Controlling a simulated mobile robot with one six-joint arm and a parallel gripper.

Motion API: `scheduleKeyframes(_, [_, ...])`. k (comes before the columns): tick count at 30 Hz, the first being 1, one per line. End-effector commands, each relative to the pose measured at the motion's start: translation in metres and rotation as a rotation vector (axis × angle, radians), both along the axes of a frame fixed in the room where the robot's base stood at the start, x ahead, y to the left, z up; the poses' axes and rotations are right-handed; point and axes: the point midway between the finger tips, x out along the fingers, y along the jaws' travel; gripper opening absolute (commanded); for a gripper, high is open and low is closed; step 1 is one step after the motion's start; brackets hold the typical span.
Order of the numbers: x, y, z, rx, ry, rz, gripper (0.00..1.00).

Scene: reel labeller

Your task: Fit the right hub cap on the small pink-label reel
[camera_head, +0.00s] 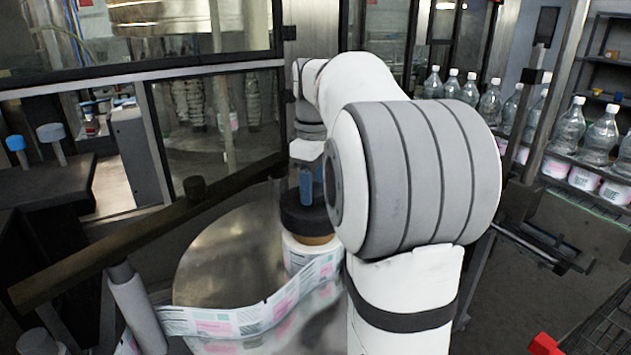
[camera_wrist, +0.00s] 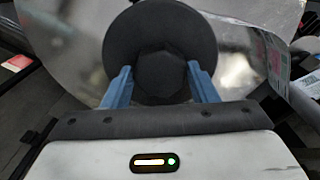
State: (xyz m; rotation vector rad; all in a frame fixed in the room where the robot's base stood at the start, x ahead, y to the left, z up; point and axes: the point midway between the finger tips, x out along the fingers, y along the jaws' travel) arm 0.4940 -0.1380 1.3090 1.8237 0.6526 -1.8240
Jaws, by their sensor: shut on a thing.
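A black hub cap (camera_wrist: 118,38), a wide disc with a faceted knob in its middle, fills the centre of the wrist view. My gripper (camera_wrist: 159,68) has its two blue fingers shut on the knob, one on each side. In the head view the cap (camera_head: 303,214) is directly over the label reel (camera_head: 300,250), close against its brown core (camera_head: 316,239). I cannot tell whether it is seated or slightly above. The reel's web of white labels with pink and green prints runs off to the lower left. My arm hides the reel's right side, and my gripper shows in blue (camera_head: 306,187) above the cap.
The reel stands on a round steel plate (camera_head: 215,255). A dark rail (camera_head: 150,240) on a white roller post (camera_head: 135,305) crosses at left. Clear bottles (camera_head: 570,125) line a conveyor at right. A glazed frame closes the back.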

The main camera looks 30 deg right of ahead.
Motion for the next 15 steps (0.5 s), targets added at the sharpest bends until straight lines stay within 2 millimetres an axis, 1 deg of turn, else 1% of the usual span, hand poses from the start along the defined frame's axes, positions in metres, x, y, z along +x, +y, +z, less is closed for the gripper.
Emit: scheduleKeyframes(15, [0.000,0.001,-0.022,0.000,0.000,0.001,0.05])
